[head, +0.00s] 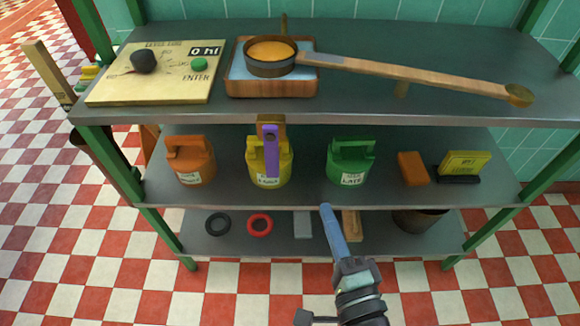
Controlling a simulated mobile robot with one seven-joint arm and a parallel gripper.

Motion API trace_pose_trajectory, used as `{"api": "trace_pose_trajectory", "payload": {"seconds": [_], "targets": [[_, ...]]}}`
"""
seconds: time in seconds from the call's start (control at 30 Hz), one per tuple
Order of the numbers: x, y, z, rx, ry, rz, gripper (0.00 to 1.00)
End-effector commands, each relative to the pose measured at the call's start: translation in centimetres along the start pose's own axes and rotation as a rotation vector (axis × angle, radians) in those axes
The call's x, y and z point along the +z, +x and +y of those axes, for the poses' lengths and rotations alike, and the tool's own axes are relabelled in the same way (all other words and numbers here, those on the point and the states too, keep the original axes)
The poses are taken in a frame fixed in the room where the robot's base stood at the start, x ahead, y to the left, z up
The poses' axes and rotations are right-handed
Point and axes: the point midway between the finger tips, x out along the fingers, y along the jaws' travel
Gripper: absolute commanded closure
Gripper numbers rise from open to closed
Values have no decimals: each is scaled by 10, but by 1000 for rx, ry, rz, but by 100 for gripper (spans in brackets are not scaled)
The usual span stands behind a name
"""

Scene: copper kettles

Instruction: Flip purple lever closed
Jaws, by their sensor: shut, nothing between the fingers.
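The purple lever (271,150) stands upright in front of the yellow canister (254,172) on the middle shelf. Its top reaches up near the brown block (267,121) at the upper shelf's front edge. It covers part of the canister's front and label. My gripper (326,210) is shut and empty, its blue fingers together and pointing up. In the picture its tip is below and to the right of the lever, apart from it, just below the green canister.
An orange canister (190,166) and a green canister (350,164) flank the yellow one. An orange block (413,168) and a yellow sign (465,164) sit further right. A long-handled pan (271,68) and a dial panel (165,85) are above. Rings and a pot (417,220) lie below.

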Motion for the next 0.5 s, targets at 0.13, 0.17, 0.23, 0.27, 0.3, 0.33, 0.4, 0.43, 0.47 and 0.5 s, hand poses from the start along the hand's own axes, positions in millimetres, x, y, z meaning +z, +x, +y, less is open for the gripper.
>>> {"api": "trace_pose_trajectory", "payload": {"seconds": [0.13,0.17,0.23,0.27,0.3,0.33,0.4,0.43,0.47,0.5], "targets": [[0,0,0,0,-2,0,100],[0,0,0,0,-2,0,100],[0,2,0,-1,-3,-1,100],[0,3,0,-1,-3,-1,100],[0,5,0,-1,-3,-1,100],[0,8,0,-1,-4,-2,100],[0,17,-1,-2,-5,-3,100],[0,22,-1,-2,-5,-3,100],[0,28,-2,-3,-5,-3,100],[1,35,-2,-3,-5,-4,100]]}}
